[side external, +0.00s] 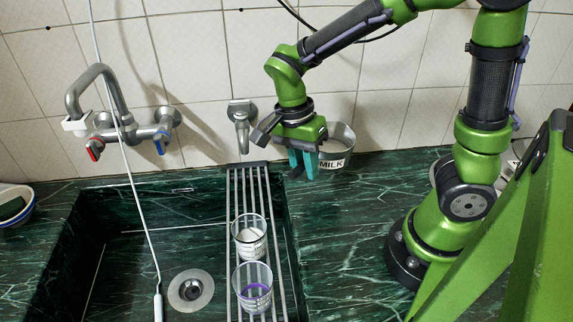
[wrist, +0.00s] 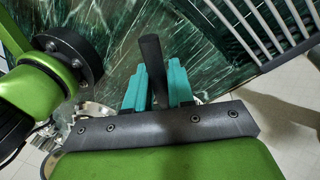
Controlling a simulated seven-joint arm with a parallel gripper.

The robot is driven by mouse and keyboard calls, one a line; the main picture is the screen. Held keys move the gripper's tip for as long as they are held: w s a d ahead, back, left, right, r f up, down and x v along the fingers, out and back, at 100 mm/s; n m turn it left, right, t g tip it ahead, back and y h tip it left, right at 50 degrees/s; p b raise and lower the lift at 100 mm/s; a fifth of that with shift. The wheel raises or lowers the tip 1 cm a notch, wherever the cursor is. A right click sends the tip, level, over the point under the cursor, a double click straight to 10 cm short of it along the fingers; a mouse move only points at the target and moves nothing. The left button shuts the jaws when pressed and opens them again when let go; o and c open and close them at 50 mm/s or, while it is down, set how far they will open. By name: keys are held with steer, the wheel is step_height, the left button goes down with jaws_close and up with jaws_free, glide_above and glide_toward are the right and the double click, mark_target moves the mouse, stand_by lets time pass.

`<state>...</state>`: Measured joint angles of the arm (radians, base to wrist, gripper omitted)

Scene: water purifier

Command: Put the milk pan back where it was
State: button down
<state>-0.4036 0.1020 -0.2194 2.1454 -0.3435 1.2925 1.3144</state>
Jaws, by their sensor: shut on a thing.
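The milk pan (side external: 337,147) is a small metal pan labelled "MILK", in the side external view near the back wall, right of the sink's rack. My gripper (side external: 303,172) is at its left side, with teal fingers pointing down. In the wrist view my gripper (wrist: 158,85) has its teal fingers on both sides of a dark handle (wrist: 152,62) and is shut on it. The pan appears to be over the green counter near the wall. I cannot tell whether its base touches the counter.
A metal rack (side external: 240,190) spans the right part of the sink and carries two clear beakers, one (side external: 250,236) behind the other (side external: 252,286). A tap with red and blue handles (side external: 125,125) and a smaller wall tap (side external: 242,115) stand at the back. Green counter (side external: 345,225) is clear before the pan.

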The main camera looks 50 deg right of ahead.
steer(key=shift+m, duration=0.3)
steer(key=shift+s+d+f, duration=0.1)
steer(key=shift+d+f, duration=0.05)
steer(key=shift+f, duration=1.5)
steer(key=shift+s+d+f, duration=0.1)
steer(key=shift+f, duration=1.5)
steer(key=shift+d+f, duration=0.15)
steer(key=shift+f, duration=1.5)
steer(key=c, duration=1)
jaws_free()
steer(key=shift+f, duration=0.1)
